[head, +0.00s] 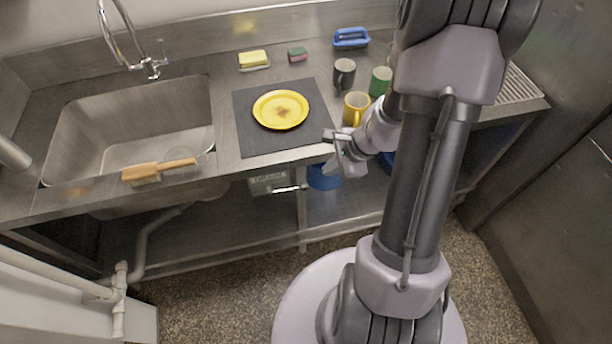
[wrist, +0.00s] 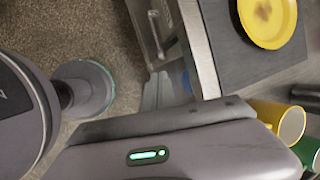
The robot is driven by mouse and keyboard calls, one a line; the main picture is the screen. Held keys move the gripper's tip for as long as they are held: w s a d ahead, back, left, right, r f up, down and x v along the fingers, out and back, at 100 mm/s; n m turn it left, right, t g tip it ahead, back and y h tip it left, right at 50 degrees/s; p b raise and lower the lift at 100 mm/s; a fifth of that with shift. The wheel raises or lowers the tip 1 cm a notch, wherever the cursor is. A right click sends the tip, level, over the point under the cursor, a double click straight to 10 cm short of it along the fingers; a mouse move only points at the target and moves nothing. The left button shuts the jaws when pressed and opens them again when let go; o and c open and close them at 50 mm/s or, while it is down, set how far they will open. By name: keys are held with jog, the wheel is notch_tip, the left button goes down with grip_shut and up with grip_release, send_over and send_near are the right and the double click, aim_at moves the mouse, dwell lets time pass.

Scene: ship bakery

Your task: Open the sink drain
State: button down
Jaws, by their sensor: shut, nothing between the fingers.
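The steel sink (head: 130,118) is set into the counter at the left of the head view, with a curved tap (head: 125,40) behind it. I cannot make out a drain or plug in its basin. A pipe (head: 142,243) runs below the sink. Under the counter is a grey-green box (head: 268,181) with a pale lever-like bar (head: 291,189) at its front; a similar bar (wrist: 155,33) shows in the wrist view. My gripper (head: 338,143) is shut and empty at the counter's front edge, right of the sink and near the box. It also shows in the wrist view (wrist: 165,88).
A wooden-handled brush (head: 158,170) lies on the sink's front rim. A yellow plate (head: 281,110) sits on a dark mat (head: 250,138). A yellow mug (head: 355,108), dark mug (head: 344,74) and green mug (head: 380,81) stand near my arm. Floor (head: 220,290) in front is clear.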

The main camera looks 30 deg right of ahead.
aim_at(305, 186)
jog(key=b+x, duration=0.6)
jog(key=x, duration=0.8)
jog(key=shift+w+a, duration=0.1)
jog(key=shift+w, duration=0.1)
jog(key=shift+b, duration=0.3)
